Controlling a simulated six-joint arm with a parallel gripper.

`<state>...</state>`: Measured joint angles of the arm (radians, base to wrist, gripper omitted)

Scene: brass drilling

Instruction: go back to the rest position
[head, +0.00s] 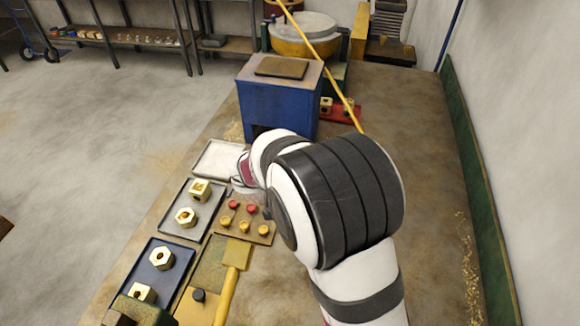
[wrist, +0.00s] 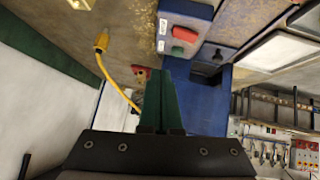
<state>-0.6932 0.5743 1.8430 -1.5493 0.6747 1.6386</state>
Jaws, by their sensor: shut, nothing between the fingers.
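My gripper (wrist: 176,64) is shut and empty in the wrist view, its dark green fingers together and pointing toward the blue machine. In the head view my arm hides most of the gripper. The blue machine (head: 277,99) stands at the back middle of the bench, with a dark plate on top. It also fills the middle of the wrist view (wrist: 212,108). Whether the fingers touch anything is not clear, but they look apart from it.
Left of my arm lie a white tray (head: 217,158), a grey tray (head: 207,221) and a blue tray (head: 181,246), the last two with brass parts. A board (head: 260,236) holds red and yellow pegs. A yellow cable (wrist: 118,82) hangs nearby. The bench's right side is clear.

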